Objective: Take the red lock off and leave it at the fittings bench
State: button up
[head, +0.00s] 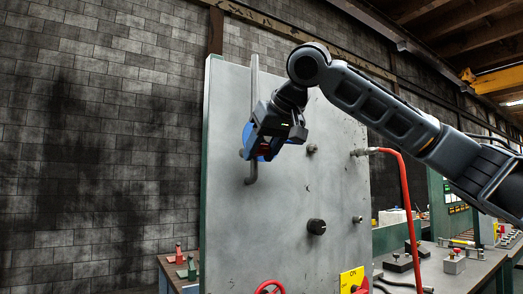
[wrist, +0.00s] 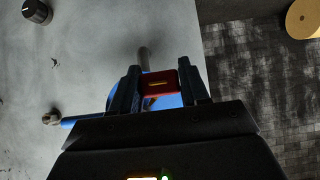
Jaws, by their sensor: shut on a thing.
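The red lock (wrist: 160,84) sits between the two fingers of my gripper (wrist: 160,88) in the wrist view. My gripper is shut on it. In the head view my gripper (head: 266,150) is at the upper left of the grey panel, and only a little red shows there. A blue part (wrist: 88,119) lies behind the lock and fingers, beside a grey vertical rod (head: 254,90) on the panel. Whether the lock is still attached to the blue part is hidden. Which bench is the fittings bench I cannot tell.
The grey panel (head: 260,225) carries a black knob (head: 316,226), a red handwheel (head: 270,288), a yellow ON plate (head: 351,279) and a red hose (head: 405,190). A bench with small fittings (head: 470,262) stands at right. Another table (head: 172,268) stands at left behind the panel.

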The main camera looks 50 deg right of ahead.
jog(key=shift+c, duration=1.2)
jog(key=shift+s+a+b, duration=0.2)
jog(key=shift+s, duration=0.5)
jog(key=shift+s+a+b, duration=0.15)
jog(key=shift+s+a, duration=0.05)
jog(key=shift+s, duration=0.55)
jog(key=shift+s+a+b, duration=0.2)
jog(key=shift+s, duration=0.5)
